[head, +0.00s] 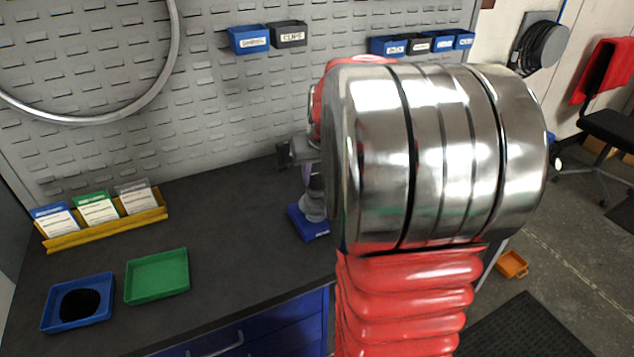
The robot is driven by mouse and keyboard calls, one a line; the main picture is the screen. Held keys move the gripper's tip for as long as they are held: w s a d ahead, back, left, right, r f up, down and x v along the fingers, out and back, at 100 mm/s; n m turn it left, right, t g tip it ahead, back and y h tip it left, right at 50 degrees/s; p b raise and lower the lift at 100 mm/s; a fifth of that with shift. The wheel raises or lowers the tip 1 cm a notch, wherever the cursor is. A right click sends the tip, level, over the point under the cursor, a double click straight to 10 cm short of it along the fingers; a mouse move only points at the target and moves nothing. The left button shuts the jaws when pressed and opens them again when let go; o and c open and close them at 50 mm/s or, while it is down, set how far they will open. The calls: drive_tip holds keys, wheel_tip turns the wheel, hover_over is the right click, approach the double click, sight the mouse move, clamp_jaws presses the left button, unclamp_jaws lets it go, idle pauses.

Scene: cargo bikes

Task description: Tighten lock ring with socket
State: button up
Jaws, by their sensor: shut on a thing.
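A dark grey part of my gripper (298,153) shows at the back of the workbench, left of my large silver arm joint, which hides the rest of it. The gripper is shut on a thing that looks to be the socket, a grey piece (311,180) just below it. Under that a silver rounded piece stands on a blue base (308,223) on the bench. I cannot make out the lock ring, nor whether the socket touches it.
The dark workbench (230,215) carries a yellow card holder (105,232), a blue tray (52,318) with a black round thing, and a green tray (157,276). Small bins (249,40) hang on the grey pegboard (235,100). An orange bin (512,264) is on the floor at right.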

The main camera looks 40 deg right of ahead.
clamp_jaws()
idle(0.6)
drive_tip(key=shift+f, duration=0.1)
drive_tip(key=shift+s+a+f+m+g+h, duration=0.1)
drive_tip(key=shift+m+g+h, duration=0.35)
drive_tip(key=shift+m, duration=1.15)
drive_tip(key=shift+m+g+h, duration=0.45)
drive_tip(key=shift+m, duration=1.15)
drive_tip(key=m+g, duration=0.1)
drive_tip(key=m, duration=0.2)
drive_tip(key=shift+m+h, duration=0.3)
drive_tip(key=shift+m, duration=0.1)
drive_tip(key=shift+m+g, duration=0.7)
drive_tip(key=shift+m, duration=0.6)
drive_tip(key=shift+f, duration=0.1)
